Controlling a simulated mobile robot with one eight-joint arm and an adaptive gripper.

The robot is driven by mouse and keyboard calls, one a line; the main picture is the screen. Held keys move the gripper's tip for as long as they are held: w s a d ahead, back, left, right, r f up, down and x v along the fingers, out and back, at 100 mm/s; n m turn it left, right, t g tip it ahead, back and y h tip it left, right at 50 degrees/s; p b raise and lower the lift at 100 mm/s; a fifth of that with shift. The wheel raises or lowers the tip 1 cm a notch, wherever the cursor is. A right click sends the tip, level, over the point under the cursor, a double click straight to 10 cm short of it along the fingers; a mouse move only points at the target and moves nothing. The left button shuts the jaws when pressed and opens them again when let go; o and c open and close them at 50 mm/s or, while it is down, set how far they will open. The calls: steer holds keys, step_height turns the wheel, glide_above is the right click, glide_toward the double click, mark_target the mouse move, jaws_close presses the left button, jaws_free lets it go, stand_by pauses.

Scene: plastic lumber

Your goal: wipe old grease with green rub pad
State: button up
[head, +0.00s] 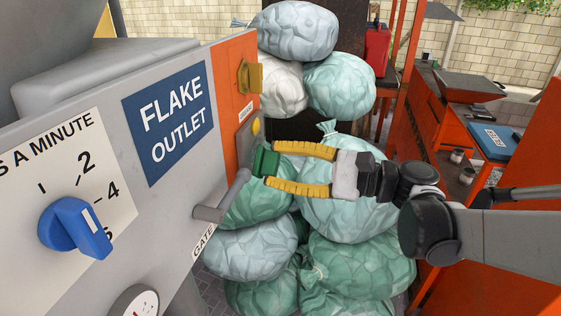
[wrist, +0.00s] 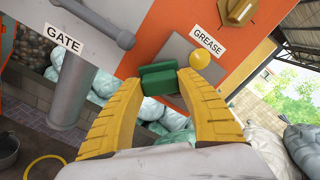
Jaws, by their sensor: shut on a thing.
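The green rub pad (head: 263,161) is a small dark green block, pinched between the yellow fingertips of my gripper (head: 271,166). The pad also shows in the wrist view (wrist: 164,90), held by both fingers of the gripper (wrist: 160,81). A round yellow blob of grease (wrist: 206,61) lies on a grey plate (wrist: 188,53) on the orange panel, by the GREASE label (wrist: 208,41). In the head view the grease (head: 256,127) is just above the pad. The pad is beside the plate's lower edge; I cannot tell whether they touch.
A grey gate handle (head: 222,197) sticks out just left of the pad. A brass-coloured knob (head: 249,76) sits above the plate. Several filled bags (head: 345,262) are piled behind and below my gripper. A blue dial (head: 75,227) is on the machine front.

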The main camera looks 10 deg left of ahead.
steer(key=shift+w+a, duration=0.1)
steer(key=shift+a, duration=0.85)
steer(key=shift+w, duration=0.1)
steer(key=shift+w+d+b, duration=0.15)
steer(key=shift+w+b, duration=0.15)
steer(key=shift+w, duration=0.7)
steer(key=shift+w+d+b, duration=0.15)
steer(key=shift+w+b, duration=0.15)
steer(key=shift+w, duration=0.7)
steer(key=shift+w+b, duration=0.6)
steer(key=shift+w, duration=1.45)
steer(key=shift+s+a, duration=0.15)
steer(key=shift+s, duration=1.9)
steer(key=shift+s+a, duration=0.15)
steer(key=shift+s, duration=1.9)
steer(key=shift+s+r, duration=0.1)
steer(key=shift+r, duration=0.05)
steer(key=shift+w+d+b, duration=0.2)
steer(key=shift+w+b, duration=0.3)
steer(key=shift+w, duration=1.6)
steer(key=shift+w+d+b, duration=0.15)
steer(key=shift+w+b, duration=0.3)
steer(key=shift+w, duration=1.65)
steer(key=shift+s+a, duration=0.2)
steer(key=shift+s, duration=1.9)
steer(key=shift+s+a, duration=0.15)
steer(key=shift+s, duration=1.95)
